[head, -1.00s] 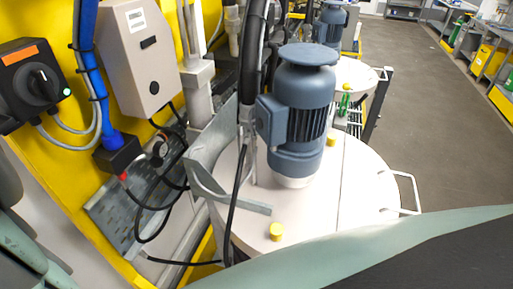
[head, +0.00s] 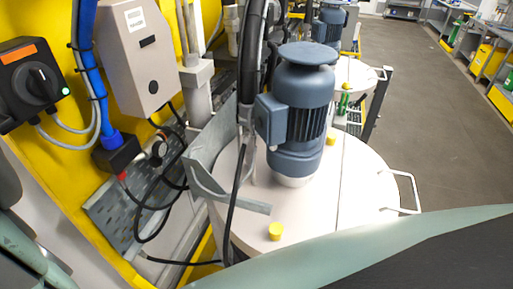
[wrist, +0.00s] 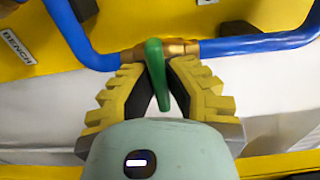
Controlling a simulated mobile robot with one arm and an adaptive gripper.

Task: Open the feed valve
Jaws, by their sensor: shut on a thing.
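The feed valve shows in the wrist view as a brass body (wrist: 179,48) with a green lever handle (wrist: 155,66), set in a blue hose line (wrist: 250,45). The lever points down in the picture, crosswise to the hose, towards my gripper (wrist: 157,76). The ridged yellow and black fingers stand on both sides of the lever and are shut on it. The head view does not show my gripper or this valve.
In the head view, a drum lid (head: 350,190) carries a blue-grey motor (head: 297,105). A black rotary switch (head: 38,85) and a grey box (head: 138,55) hang at left. Open floor (head: 425,110) lies right.

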